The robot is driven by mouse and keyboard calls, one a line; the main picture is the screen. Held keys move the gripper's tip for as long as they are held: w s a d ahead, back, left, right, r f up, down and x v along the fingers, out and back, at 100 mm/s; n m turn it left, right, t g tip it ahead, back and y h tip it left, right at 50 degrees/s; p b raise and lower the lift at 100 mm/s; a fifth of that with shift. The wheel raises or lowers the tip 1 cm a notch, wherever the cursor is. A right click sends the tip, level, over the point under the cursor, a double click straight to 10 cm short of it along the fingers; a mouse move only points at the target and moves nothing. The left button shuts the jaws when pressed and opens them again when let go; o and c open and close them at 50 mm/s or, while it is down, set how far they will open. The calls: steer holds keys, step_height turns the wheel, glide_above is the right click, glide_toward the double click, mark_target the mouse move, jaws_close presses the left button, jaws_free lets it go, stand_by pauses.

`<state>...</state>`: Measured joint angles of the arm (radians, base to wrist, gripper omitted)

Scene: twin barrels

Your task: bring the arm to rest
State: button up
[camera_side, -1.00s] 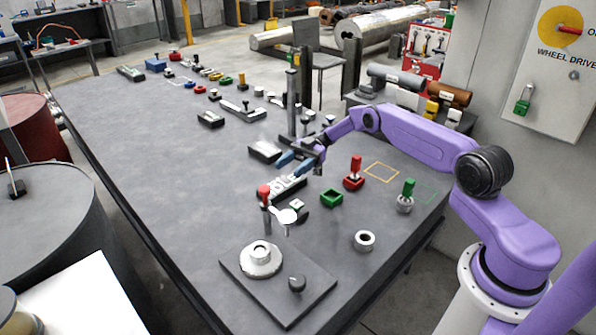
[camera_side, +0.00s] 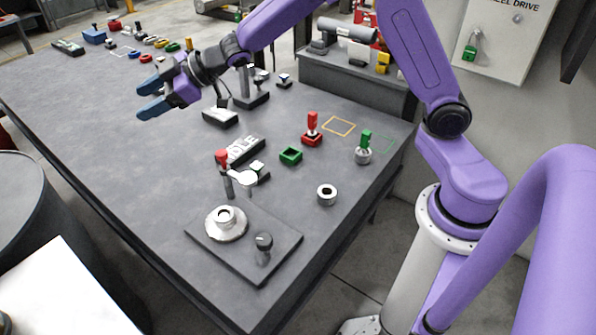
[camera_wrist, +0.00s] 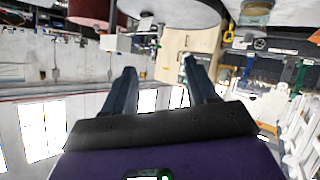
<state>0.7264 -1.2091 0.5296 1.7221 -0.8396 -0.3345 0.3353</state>
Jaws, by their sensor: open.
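My gripper (camera_side: 152,102) is raised above the far part of the grey table (camera_side: 110,150) in the side view. Its blue fingers point left and stand apart with nothing between them. In the wrist view my gripper (camera_wrist: 157,80) also shows two spread, empty fingers, with the room beyond appearing upside down. My purple arm is bent high, its elbow near the back wall.
Below and right of my gripper stand a dark block (camera_side: 220,117), a lettered block (camera_side: 245,151), a red-knobbed post (camera_side: 222,160), a green frame (camera_side: 291,156), a red-handled piece (camera_side: 312,130) and a metal ring (camera_side: 326,195). A plate (camera_side: 275,240) lies at the near end.

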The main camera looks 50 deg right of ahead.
steer(key=s+d+f+g+h, duration=0.1)
steer(key=s+d, duration=0.4)
steer(key=s, duration=0.9)
steer(key=s+d+f+g+h, duration=0.2)
steer(key=s+d+g+h, duration=0.2)
steer(key=s, duration=1)
steer(key=s+d+f+g+h, duration=0.2)
steer(key=s+d, duration=0.5)
steer(key=s, duration=0.6)
steer(key=shift+s+d+f+g+h, duration=0.35)
steer(key=shift+g+h, duration=0.35)
steer(key=shift+g, duration=0.5)
steer(key=shift+a+r, duration=0.1)
steer(key=shift+r, duration=0.1)
